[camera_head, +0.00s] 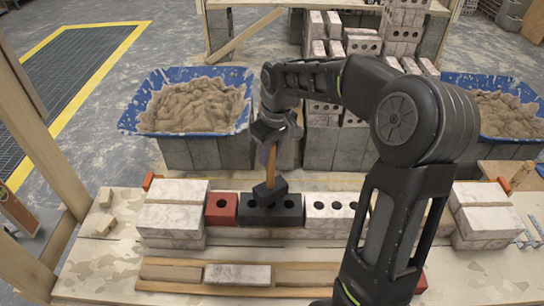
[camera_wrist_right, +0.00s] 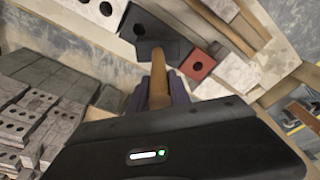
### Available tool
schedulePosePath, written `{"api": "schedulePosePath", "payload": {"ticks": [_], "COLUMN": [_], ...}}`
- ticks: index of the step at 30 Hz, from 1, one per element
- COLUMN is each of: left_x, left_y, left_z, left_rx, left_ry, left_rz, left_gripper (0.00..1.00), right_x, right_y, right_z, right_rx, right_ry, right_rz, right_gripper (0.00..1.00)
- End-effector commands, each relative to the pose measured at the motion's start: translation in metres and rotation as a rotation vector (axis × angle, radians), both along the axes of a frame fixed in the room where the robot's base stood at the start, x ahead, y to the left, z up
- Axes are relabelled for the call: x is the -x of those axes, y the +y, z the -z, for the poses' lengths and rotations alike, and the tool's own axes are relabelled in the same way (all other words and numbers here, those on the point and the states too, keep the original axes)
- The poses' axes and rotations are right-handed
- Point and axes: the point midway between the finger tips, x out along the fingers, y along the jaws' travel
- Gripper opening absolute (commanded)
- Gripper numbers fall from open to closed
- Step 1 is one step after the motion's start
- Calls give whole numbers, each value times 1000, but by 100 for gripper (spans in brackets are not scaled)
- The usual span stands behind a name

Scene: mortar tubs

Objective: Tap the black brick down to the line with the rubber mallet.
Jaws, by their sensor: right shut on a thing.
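The black brick (camera_head: 287,212) with holes sits in the wall row between a red brick (camera_head: 221,209) and a pale holed brick (camera_head: 330,208). My right gripper (camera_head: 270,150) is above it, shut on the wooden handle of the rubber mallet (camera_head: 270,192). The mallet's black head is low over the black brick's top; I cannot tell whether they touch. In the right wrist view the handle (camera_wrist_right: 158,75) runs up from the fingers to the dark head, with the black brick (camera_wrist_right: 138,28) by it. I cannot make out the line clearly. My left gripper is not in view.
Pale block stacks (camera_head: 172,217) and (camera_head: 484,218) stand at both wall ends. A wooden channel with a pale brick (camera_head: 238,274) lies in front. Blue mortar tubs (camera_head: 157,121) and (camera_head: 456,83) stand behind on grey blocks. Wooden posts rise at left.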

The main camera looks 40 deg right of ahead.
Motion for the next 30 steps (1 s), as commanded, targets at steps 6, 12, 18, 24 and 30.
{"api": "schedulePosePath", "payload": {"ticks": [6, 12, 18, 24, 30], "left_x": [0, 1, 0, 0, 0], "left_y": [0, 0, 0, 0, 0], "left_z": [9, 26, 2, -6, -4], "left_rx": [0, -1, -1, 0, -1], "left_ry": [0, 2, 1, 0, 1], "left_rz": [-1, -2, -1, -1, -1], "left_gripper": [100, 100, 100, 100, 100], "right_x": [0, -1, 0, 0, 0], "right_y": [0, 0, 0, 0, 0], "right_z": [10, 34, 5, -8, -6], "right_rx": [0, 1, 1, 0, 1], "right_ry": [-1, -4, -2, -2, -2], "right_rz": [0, -1, 0, 0, 1], "right_gripper": [0, 0, 0, 0, 0]}}
